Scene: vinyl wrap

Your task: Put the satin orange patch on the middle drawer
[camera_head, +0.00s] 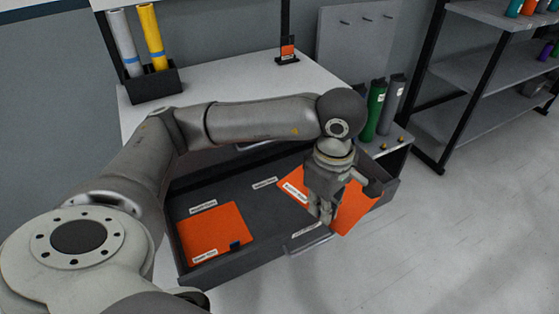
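My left arm reaches in from the left over an open dark drawer (262,207). Its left gripper (322,214) points down and appears shut on an orange patch (354,207), which shows on both sides of the fingers. This patch is tilted and overhangs the drawer's right front side; its label is too small to read surely. The fingers hide part of it. A second orange patch (212,228) lies flat in the left part of the drawer, with small white labels. I cannot tell from the labels which patch is satin. My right gripper is not in view.
A white worktop (225,85) lies above the drawer, with a small stand holding an orange card (288,50). A black holder (154,85) with rolls stands at back left. Green (376,108) and grey rolls stand at right. A shelf rack (475,75) is far right; the floor is clear.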

